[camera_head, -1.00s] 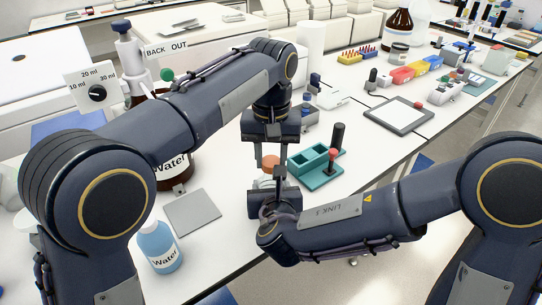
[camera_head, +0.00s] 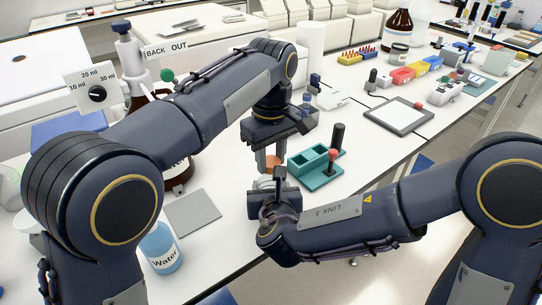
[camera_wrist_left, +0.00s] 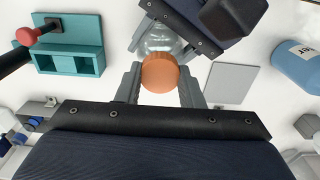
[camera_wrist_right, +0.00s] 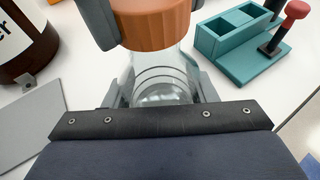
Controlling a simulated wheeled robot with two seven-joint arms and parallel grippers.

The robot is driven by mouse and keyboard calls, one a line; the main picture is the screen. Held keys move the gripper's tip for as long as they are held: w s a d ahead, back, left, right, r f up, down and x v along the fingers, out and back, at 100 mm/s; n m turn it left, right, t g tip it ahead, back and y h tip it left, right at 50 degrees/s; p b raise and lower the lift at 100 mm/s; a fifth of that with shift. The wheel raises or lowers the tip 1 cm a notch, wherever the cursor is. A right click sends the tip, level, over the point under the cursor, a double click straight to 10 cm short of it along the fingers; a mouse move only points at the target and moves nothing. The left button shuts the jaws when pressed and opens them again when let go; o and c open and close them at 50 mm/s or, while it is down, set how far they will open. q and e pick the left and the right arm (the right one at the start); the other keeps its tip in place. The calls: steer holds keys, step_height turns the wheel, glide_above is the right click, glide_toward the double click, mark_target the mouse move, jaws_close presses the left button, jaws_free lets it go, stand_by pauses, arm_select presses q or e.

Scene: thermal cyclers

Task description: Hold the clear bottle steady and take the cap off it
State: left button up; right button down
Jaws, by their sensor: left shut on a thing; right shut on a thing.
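The clear bottle (camera_wrist_right: 160,88) is between the fingers of my right gripper (camera_wrist_right: 160,92), which is shut on its body. The orange cap (camera_wrist_left: 160,73) is between the fingers of my left gripper (camera_wrist_left: 160,82), which is shut on it from above. In the head view the left gripper (camera_head: 270,160) is directly above the right gripper (camera_head: 273,180), with the orange cap between them. The right wrist view shows the cap (camera_wrist_right: 155,22) at the bottle's top; I cannot tell whether it is loose. The grippers hide most of the bottle in the head view.
A teal holder (camera_head: 318,170) with black and red posts stands just right of the grippers. A grey plate (camera_head: 192,212), a blue-filled water bottle (camera_head: 160,248) and a large brown bottle (camera_head: 178,178) are to the left. A flat balance-like plate (camera_head: 400,114) lies farther right.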

mark_target(271, 161)
arm_select(q)
steer(key=shift+r, duration=0.2)
steer(key=shift+r, duration=0.9)
steer(key=shift+r, duration=2.05)
arm_select(e)
steer(key=c, duration=0.5)
jaws_free()
